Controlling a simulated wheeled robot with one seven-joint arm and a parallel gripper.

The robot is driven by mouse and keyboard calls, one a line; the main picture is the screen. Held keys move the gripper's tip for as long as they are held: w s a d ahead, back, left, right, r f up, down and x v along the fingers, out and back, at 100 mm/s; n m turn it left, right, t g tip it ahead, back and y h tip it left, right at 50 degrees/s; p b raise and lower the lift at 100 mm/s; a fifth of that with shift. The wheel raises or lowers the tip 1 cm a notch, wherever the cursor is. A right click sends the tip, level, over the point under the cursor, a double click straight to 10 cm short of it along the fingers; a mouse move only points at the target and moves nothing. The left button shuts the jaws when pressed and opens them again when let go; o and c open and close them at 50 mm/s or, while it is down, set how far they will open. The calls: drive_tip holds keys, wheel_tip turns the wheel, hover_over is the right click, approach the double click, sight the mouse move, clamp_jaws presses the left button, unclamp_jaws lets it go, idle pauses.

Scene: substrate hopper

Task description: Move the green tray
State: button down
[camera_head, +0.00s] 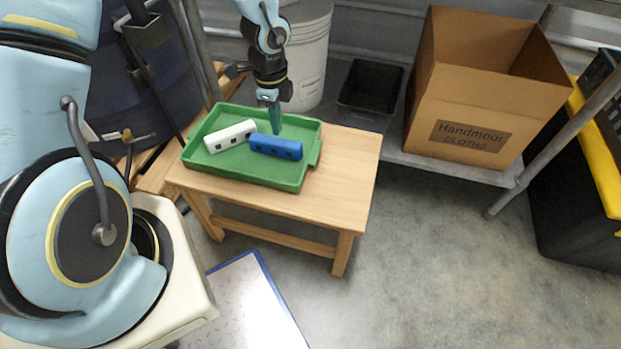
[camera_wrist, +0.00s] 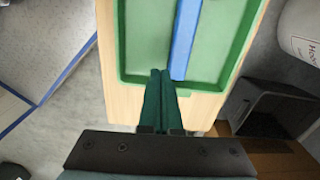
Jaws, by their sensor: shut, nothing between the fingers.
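The green tray (camera_head: 240,174) lies flat on a small wooden table; it also shows in the wrist view (camera_wrist: 145,40). A white block (camera_head: 229,137) with dark square marks and a similar blue block (camera_head: 275,147) lie inside it. The blue block also shows in the wrist view (camera_wrist: 184,42). My gripper (camera_head: 275,122) points down at the tray's far side, just behind the blue block. In the wrist view its green fingers (camera_wrist: 161,85) are together and empty, overlapping the tray's rim. I cannot tell whether they touch it.
The wooden table (camera_head: 345,165) has bare top right of the tray. Behind it stand a white bucket (camera_head: 308,55) and a black bin (camera_head: 370,88). A cardboard box (camera_head: 470,110) sits on a low shelf at right. Open floor (camera_head: 430,270) lies in front.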

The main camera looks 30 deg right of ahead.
drive_tip(key=f, duration=0.1)
drive_tip(key=b, duration=0.2)
approach(300, 169)
drive_tip(key=shift+m, duration=0.4)
drive_tip(key=w+a+f, duration=0.1)
drive_tip(key=f, duration=0.1)
drive_tip(key=w+f, duration=0.1)
drive_tip(key=a+f, duration=0.1)
drive_tip(key=f, duration=0.1)
drive_tip(key=shift+w+a+f, duration=0.3)
drive_tip(key=shift+w+f, duration=0.05)
drive_tip(key=shift+w, duration=0.05)
drive_tip(key=shift+s+d, duration=0.8)
drive_tip(key=shift+s, duration=0.05)
drive_tip(key=shift+s+d, duration=0.5)
drive_tip(key=shift+s, duration=0.1)
drive_tip(key=s+d, duration=0.3)
drive_tip(key=s, duration=0.1)
drive_tip(key=s+d, duration=0.7)
drive_tip(key=shift+s+d, duration=0.25)
drive_tip(key=shift+s, duration=0.15)
